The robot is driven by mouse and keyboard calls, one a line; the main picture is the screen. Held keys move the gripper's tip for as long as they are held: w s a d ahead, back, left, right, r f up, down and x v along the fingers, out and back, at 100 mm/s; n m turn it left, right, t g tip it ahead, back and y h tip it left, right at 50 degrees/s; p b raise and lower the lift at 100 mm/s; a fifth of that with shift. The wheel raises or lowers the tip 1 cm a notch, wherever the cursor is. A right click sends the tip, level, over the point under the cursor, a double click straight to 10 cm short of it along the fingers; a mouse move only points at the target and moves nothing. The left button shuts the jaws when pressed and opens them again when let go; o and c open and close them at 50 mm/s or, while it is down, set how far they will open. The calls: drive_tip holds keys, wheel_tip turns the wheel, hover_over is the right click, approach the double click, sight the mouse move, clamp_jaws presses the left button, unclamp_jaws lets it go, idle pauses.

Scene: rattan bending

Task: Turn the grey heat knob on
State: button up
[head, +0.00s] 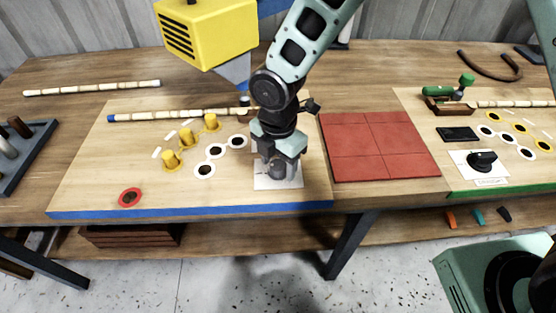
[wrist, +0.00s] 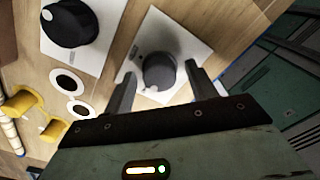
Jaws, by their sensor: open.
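The grey heat knob (wrist: 158,72) sits on a white square plate (wrist: 178,40) in the wrist view. In the head view the grey knob (head: 278,170) shows low between my fingers, on its plate (head: 266,183) near the blue front edge of the left board. My gripper (head: 278,160) points down over it. In the wrist view my gripper (wrist: 162,68) is open, with one finger on each side of the grey knob. Gaps show between the fingers and the knob, and nothing is held. I cannot tell exactly how low the fingertips are.
A black knob (wrist: 68,25) on its own white plate is close by in the wrist view. Yellow pegs (head: 171,160) and white rings (head: 205,170) stand left of my gripper. A red tiled mat (head: 378,147) lies to the right. Another black knob (head: 482,160) is farther right.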

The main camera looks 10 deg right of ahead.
drive_tip(key=c, duration=1)
